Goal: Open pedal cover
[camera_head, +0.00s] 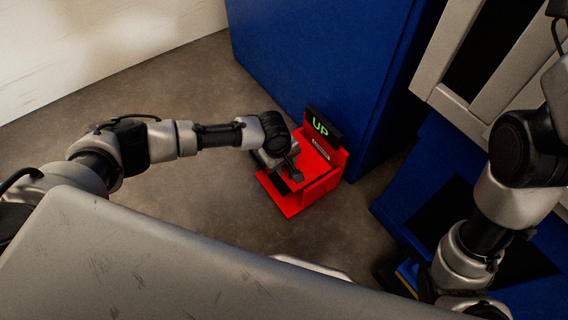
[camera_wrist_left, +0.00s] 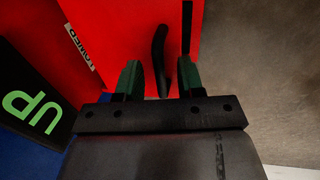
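The red pedal box (camera_head: 319,180) stands on the floor near the blue cabinet, with a black panel reading "UP" (camera_head: 322,127) at its back. My left gripper (camera_head: 290,168) is at the box and hides part of it. In the left wrist view, its two green-padded fingers (camera_wrist_left: 158,80) are apart. A black curved handle (camera_wrist_left: 159,50) shows between them against the red cover face (camera_wrist_left: 130,25), with a gap on both sides. I cannot tell whether the cover is raised at all. My right arm comes in at the right; its gripper is out of sight.
A tall blue cabinet (camera_head: 310,60) rises right behind the box. A grey frame (camera_head: 470,100) and another blue unit (camera_head: 425,190) stand to the right. The concrete floor (camera_head: 190,85) left of the box is clear, up to a white wall (camera_head: 90,45).

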